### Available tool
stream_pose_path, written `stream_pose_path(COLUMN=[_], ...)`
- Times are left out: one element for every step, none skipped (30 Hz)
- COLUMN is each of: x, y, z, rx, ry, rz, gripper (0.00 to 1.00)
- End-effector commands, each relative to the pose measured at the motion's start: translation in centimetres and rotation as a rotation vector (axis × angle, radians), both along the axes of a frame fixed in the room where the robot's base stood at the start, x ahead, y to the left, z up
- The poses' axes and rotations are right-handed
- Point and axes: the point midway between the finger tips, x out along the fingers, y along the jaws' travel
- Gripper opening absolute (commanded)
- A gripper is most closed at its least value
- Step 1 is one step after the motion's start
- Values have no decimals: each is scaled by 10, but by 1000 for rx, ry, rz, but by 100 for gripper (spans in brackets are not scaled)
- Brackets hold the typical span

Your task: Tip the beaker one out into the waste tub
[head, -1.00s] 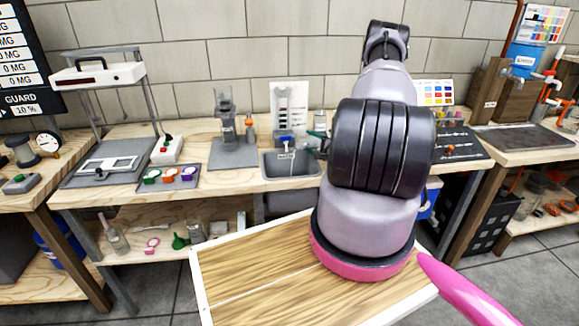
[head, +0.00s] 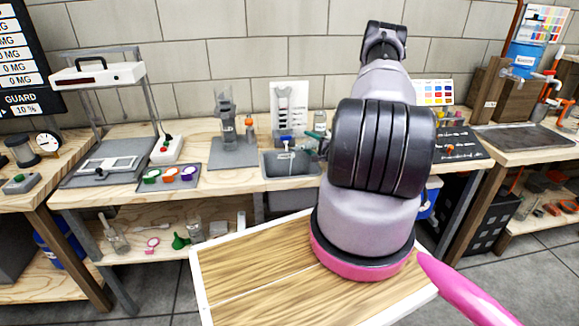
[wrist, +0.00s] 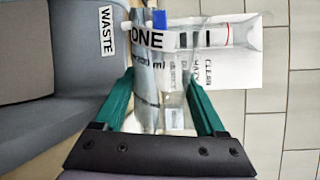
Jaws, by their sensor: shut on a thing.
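In the wrist view my gripper (wrist: 160,100) has its green fingers shut on a clear beaker (wrist: 158,78) labelled ONE. The lettering on the beaker lies at about a right angle to the waste tub's label, so the beaker looks tipped on its side. The grey waste tub (wrist: 45,60), with a white WASTE label, is close beside it at the left. In the head view the grey tub (head: 291,172) sits in the bench in front of my arm. My arm hides most of the gripper there. I cannot tell what is inside the beaker.
A clear vessel on a grey stand (head: 230,140) is left of the tub. A white card (head: 290,105) stands behind the tub. A dark panel (head: 459,146) is at the right.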

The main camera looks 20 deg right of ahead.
Motion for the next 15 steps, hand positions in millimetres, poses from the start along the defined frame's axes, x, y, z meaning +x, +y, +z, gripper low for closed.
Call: stream_pose_path(x=[0,0,0,0,0,0,0,0,0,-1,0,-1,-1,-1,-1], y=[1,1,1,1,2,2,2,3,3,3,4,4,4,4,4], z=[0,0,0,0,0,0,0,0,0,0,0,-1,0,0,0], rx=[-3,-5,-8,-10,-12,-16,-19,-20,-24,-26,-28,-31,-34,-37,-41], ry=[-2,-2,-2,-3,-3,-4,-5,-5,-6,-7,-7,-7,-8,-9,-10], rz=[0,0,0,0,0,0,-1,0,0,0,-1,0,0,0,-1], gripper=[0,0,0,0,0,0,0,0,0,0,0,0,0,0,0])
